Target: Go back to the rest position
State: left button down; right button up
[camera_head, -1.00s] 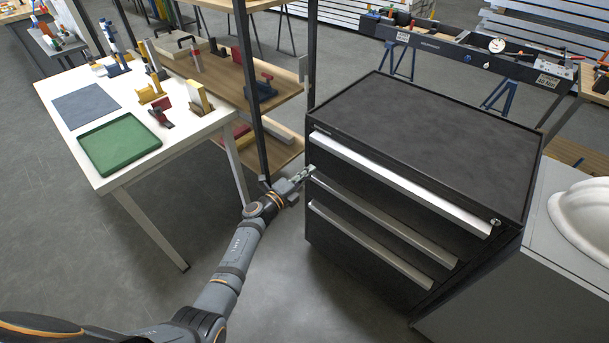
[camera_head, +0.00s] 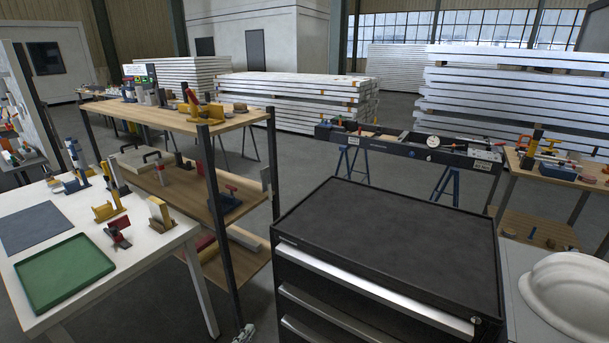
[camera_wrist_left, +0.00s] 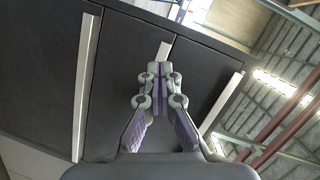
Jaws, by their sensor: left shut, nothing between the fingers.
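My left gripper (camera_head: 245,333) shows only as a small tip at the bottom edge of the head view, left of the black drawer cabinet (camera_head: 390,240). The rest of that arm is out of the head view. In the left wrist view my left gripper (camera_wrist_left: 160,70) has its fingers together and empty. The dark cabinet front (camera_wrist_left: 115,75) with its pale handles fills much of the wrist view behind the fingers. No gap shows at the drawers in the head view. My right gripper is in neither view.
A white table (camera_head: 150,238) with a green tray (camera_head: 62,272) and a grey mat (camera_head: 35,227) stands at the left. A wooden shelf unit (camera_head: 165,118) with dark posts stands beside the cabinet. A grey unit with a white basin (camera_head: 572,295) is at the right.

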pick_arm(q)
jog(key=s+a+f+n+g+y, duration=0.3)
jog(key=s+a+f+n, duration=0.15)
jog(key=s+f, duration=0.65)
jog(key=s+a+f+n+g+y, duration=0.35)
jog(key=s+f+n, duration=0.25)
jog(key=s+f, duration=0.45)
jog(key=s+a+f+n+g, duration=0.1)
jog(key=s+f+n+g, duration=0.2)
jog(key=s, duration=0.9)
jog(key=s+f+n+g+p, duration=0.1)
jog(key=s+f+n+g, duration=0.3)
jog(key=s+f, duration=0.4)
jog(key=s, duration=0.4)
jog(key=shift+s+a+f+g, duration=0.15)
jog(key=shift+s+a+g, duration=0.15)
jog(key=shift+a+g, duration=0.1)
jog(key=shift+h, duration=0.25)
